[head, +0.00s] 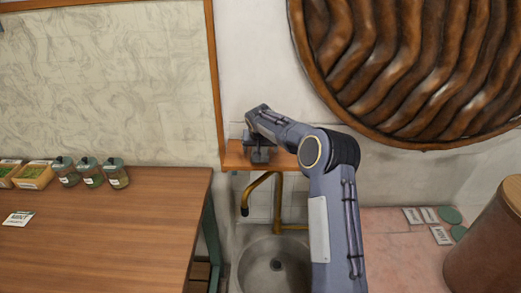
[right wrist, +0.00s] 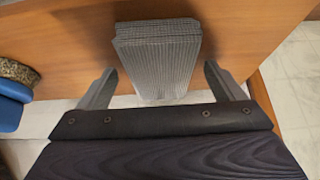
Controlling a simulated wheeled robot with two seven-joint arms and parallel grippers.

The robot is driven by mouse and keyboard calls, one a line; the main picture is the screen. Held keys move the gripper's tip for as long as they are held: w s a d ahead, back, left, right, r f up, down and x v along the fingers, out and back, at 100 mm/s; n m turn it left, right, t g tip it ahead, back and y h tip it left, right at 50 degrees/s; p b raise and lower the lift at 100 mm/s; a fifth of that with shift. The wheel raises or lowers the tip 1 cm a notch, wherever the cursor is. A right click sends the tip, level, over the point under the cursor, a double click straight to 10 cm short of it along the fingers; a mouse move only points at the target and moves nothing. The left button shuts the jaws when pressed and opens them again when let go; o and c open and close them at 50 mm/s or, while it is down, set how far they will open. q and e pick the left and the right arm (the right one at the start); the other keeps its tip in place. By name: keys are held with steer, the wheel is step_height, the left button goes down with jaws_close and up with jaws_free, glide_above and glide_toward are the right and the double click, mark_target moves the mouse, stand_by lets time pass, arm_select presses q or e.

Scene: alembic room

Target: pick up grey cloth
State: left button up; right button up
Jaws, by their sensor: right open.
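The grey cloth (right wrist: 157,40) is folded into a thick ribbed stack. In the right wrist view it lies on a wooden shelf (right wrist: 75,25), and its near end reaches past the shelf's edge. My right gripper (right wrist: 159,70) is open, with one finger on each side of the cloth and a gap on both sides. In the head view my right gripper (head: 260,155) is at the small wooden shelf (head: 236,158) above the sink. The cloth cannot be made out there, behind my gripper and arm. My left gripper is not in view.
A brass tap (head: 247,197) and a round sink (head: 248,262) are below the shelf. A wooden table (head: 110,225) with several jars (head: 90,172) stands left. A large carved wooden disc (head: 420,60) hangs on the wall at right. A brown canister (head: 490,245) stands at far right.

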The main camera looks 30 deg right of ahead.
steer(key=shift+f, duration=0.15)
stand_by(0.3)
steer(key=c, duration=1.1)
steer(key=shift+o, duration=0.2)
